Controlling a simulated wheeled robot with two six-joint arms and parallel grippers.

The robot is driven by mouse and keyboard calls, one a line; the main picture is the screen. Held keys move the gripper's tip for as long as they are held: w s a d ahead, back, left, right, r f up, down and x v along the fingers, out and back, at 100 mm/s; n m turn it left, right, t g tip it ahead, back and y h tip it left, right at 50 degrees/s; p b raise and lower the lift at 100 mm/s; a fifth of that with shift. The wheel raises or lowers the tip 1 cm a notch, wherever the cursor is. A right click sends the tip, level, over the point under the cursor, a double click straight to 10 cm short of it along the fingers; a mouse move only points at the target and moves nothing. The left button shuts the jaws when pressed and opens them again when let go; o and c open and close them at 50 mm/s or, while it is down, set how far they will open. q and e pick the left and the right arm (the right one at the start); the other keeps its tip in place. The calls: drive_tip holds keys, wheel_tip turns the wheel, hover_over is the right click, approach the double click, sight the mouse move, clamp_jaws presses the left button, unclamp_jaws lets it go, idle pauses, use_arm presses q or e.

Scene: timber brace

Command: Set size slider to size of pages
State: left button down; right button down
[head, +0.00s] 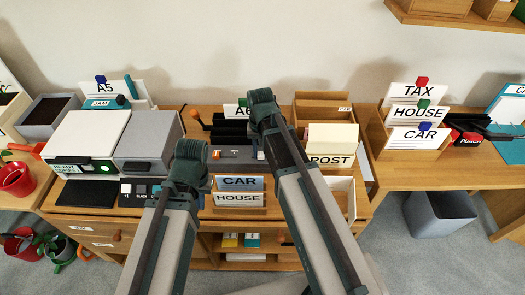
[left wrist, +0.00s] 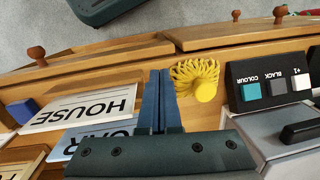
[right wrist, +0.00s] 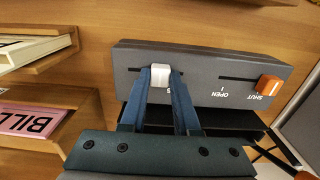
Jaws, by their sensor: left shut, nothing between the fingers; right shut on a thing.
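The mark under that slot is mostly hidden by my fingers. The orange slider knob (right wrist: 269,85) is at the SHUT end of the other slot. An A6 card (head: 237,110) stands behind the device, and an A5 card (head: 104,88) stands at the back left. No loose pages can be clearly made out.
CAR (head: 239,183) and HOUSE (head: 238,199) cards stand in front of the device. A POST box (head: 331,150) is to the right. A grey-lidded machine (head: 147,140) and a button panel (left wrist: 268,88) are to the left. A BILL card (right wrist: 28,122) is near my right gripper.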

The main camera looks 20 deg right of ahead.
drive_tip(key=shift+w+a, duration=0.2)
drive_tip(key=shift+a, duration=0.4)
drive_tip(key=shift+w+a, duration=0.15)
drive_tip(key=shift+a, duration=0.4)
drive_tip(key=c, duration=1.1)
unclamp_jaws()
drive_tip(key=o, duration=0.5)
drive_tip(key=shift+a, duration=0.1)
drive_tip(key=shift+c, duration=0.2)
drive_tip(key=shift+r+p, duration=0.4)
wheel_tip(320, 180, up, 13)
drive_tip(key=p, duration=1.3)
